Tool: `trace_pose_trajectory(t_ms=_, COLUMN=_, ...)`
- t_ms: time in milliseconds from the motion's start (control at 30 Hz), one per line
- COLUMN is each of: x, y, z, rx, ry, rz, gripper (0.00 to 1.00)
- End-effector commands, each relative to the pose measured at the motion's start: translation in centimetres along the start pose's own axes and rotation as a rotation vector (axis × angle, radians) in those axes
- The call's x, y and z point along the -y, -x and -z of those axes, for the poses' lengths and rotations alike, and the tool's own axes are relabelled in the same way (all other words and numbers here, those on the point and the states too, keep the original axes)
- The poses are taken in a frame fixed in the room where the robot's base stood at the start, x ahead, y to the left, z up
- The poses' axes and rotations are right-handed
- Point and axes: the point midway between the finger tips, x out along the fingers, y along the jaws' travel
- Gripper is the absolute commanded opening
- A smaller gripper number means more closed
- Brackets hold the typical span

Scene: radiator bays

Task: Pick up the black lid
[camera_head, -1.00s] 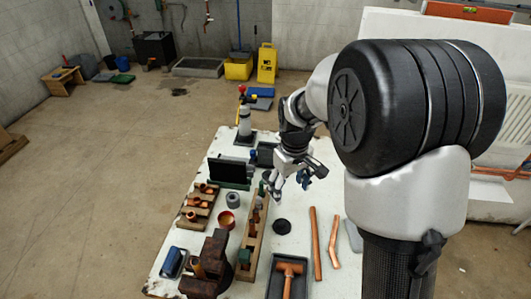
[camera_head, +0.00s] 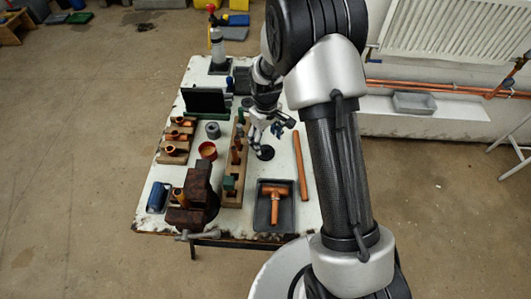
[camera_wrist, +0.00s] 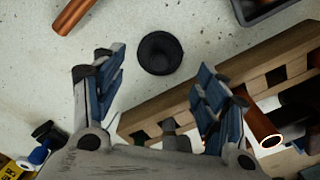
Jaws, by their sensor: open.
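The black lid (camera_wrist: 160,53) is a round, dark disc lying flat on the white worktable. In the wrist view it sits ahead of my gripper (camera_wrist: 158,88), centred roughly between the two blue-padded fingers and beyond their tips. The fingers are spread apart with nothing between them. In the head view the lid (camera_head: 265,153) lies just below my gripper (camera_head: 268,140), right of the wooden rack, partly close to a fingertip. How high the fingers are above the table is hard to tell.
A wooden rack (camera_head: 229,190) with copper fittings stands beside the lid on the left. A dark tray (camera_head: 287,211) holds a copper tee (camera_head: 274,204). A copper pipe (camera_head: 300,170) lies to the right. A rusty vise (camera_head: 197,205) stands at the front edge.

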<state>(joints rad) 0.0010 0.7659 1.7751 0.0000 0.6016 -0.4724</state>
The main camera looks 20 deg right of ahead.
Motion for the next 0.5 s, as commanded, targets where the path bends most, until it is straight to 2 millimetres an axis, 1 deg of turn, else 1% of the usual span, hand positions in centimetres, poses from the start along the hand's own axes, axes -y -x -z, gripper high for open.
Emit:
trace_pose_trajectory(t_ms=167, x=0.0, y=-0.9, z=0.1, rx=-0.001, ry=0.000, rz=-0.001, gripper=0.67)
trace_pose_trajectory(t_ms=267, x=0.0, y=-2.2, z=0.0, rx=0.001, ry=0.000, rz=0.000, gripper=0.67)
trace_pose_trajectory(t_ms=400, x=0.1, y=-4.5, z=0.1, rx=0.001, ry=0.000, rz=0.000, gripper=0.67)
trace_pose_trajectory(t_ms=500, x=0.0, y=-5.4, z=0.1, rx=0.000, ry=0.000, rz=0.000, gripper=0.67)
